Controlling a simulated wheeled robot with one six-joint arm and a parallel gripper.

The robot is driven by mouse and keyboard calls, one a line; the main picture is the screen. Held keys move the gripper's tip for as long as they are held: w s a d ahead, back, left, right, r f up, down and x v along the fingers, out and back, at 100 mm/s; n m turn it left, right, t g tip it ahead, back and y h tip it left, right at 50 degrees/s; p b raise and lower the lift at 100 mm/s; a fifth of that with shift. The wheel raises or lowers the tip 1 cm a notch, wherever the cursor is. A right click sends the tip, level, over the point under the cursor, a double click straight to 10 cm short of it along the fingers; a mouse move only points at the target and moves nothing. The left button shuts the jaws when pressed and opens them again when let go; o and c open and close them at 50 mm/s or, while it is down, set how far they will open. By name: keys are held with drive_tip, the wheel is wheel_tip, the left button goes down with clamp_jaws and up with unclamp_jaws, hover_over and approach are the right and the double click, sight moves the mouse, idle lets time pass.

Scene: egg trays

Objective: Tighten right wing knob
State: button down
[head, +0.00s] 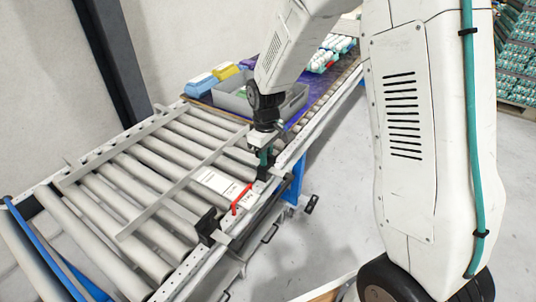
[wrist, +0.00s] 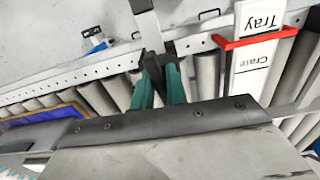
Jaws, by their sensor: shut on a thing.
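My gripper (head: 265,163) reaches down to the near side rail of the roller conveyor in the head view. In the wrist view its two teal fingers (wrist: 160,75) are close together, with their tips at a small dark part that I take to be the right wing knob (wrist: 153,59). The gripper is shut on it. The fingers hide most of the knob, so its angle cannot be told. Another dark clamp (head: 207,227) sits farther left along the same rail.
A red pointer (head: 240,200) lies beside white "Tray" and "Crate" labels (wrist: 252,58). A guide bar (head: 180,188) crosses the rollers. A grey crate (head: 262,103), blue and yellow cartons and egg trays stand at the back. The floor right of the conveyor is clear.

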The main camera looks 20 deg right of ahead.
drive_tip(key=shift+w+r, duration=0.15)
drive_tip(key=shift+w, duration=0.15)
idle(0.9)
drive_tip(key=shift+m, duration=0.6)
drive_tip(key=m, duration=0.5)
drive_tip(key=shift+m, duration=0.4)
idle(1.1)
drive_tip(key=c, duration=1.4)
unclamp_jaws()
drive_tip(key=shift+s, duration=0.1)
drive_tip(key=shift+r, duration=3.85)
